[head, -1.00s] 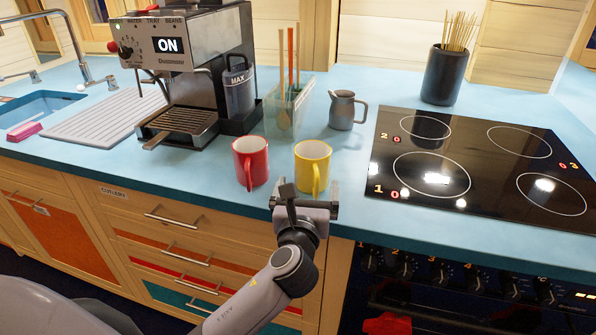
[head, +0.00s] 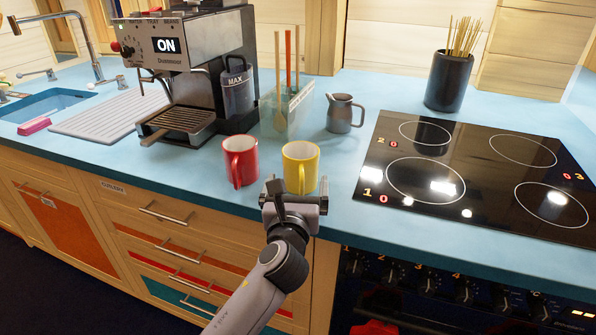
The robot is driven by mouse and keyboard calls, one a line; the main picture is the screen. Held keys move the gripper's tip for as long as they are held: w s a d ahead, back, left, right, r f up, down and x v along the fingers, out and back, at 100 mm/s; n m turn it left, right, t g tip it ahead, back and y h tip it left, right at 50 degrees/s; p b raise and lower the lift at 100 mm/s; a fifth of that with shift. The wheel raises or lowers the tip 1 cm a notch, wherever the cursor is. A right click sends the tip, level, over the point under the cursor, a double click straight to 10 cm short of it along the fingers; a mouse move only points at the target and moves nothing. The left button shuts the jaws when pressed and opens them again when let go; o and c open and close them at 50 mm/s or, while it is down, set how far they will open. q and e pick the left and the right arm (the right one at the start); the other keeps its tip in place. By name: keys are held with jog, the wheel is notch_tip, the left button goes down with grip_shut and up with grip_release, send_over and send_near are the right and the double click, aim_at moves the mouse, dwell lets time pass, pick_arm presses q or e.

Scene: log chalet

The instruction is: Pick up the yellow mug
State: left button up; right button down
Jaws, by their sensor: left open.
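The yellow mug (head: 301,163) stands upright on the blue counter near its front edge, with its handle towards me. My left gripper (head: 296,192) is open and empty at the counter's front edge, just in front of the mug. It hides the lower front of the mug and part of the handle; I cannot tell whether it touches the mug. A red mug (head: 240,160) stands upright close to the left of the yellow one. My right gripper is not in view.
A coffee machine (head: 190,62) stands behind left, and a utensil holder (head: 288,108) behind the mugs. A metal pitcher (head: 345,113) stands behind right. A black cooktop (head: 470,170) lies to the right. The counter (head: 335,185) between the yellow mug and cooktop is clear.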

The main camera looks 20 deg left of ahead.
pick_arm(q)
jog(key=shift+x, duration=2.85)
jog(key=c, duration=1.1)
